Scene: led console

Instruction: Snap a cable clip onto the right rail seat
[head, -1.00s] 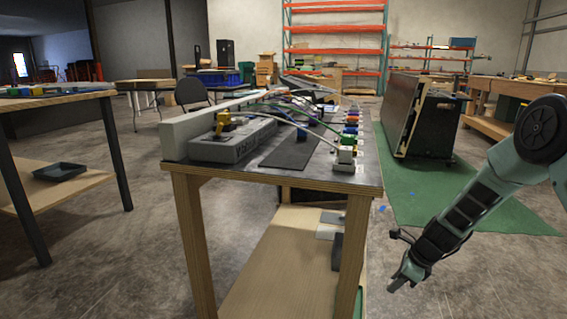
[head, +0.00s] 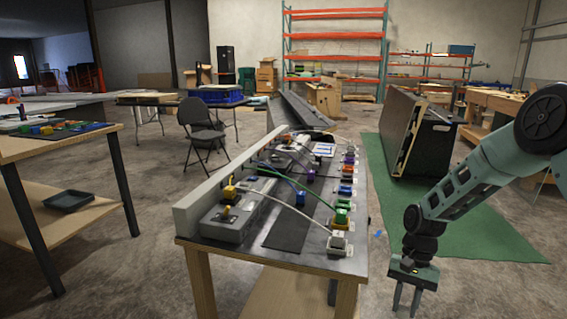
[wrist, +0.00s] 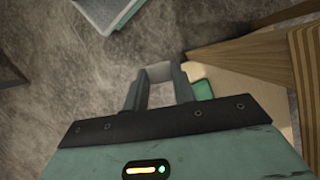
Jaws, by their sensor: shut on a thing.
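My gripper (head: 407,298) hangs fingers down at the right of the head view, beside the console bench's right side and apart from it. In the wrist view my gripper (wrist: 158,95) is shut on a small pale grey piece (wrist: 160,72) between its fingertips. I cannot make out whether it is a cable clip. The console bench (head: 250,256) carries a grey box (head: 238,215) at its left and a row of coloured connectors along its right edge, with a white one (head: 338,241) nearest and a green one (head: 341,215) behind. I cannot pick out the right rail seat.
Cables cross the bench top, and a pale bar (head: 240,176) edges its left side. A table (head: 30,150) with coloured pieces stands at the left. A black chair (head: 205,132) and a dark cabinet (head: 425,137) stand behind.

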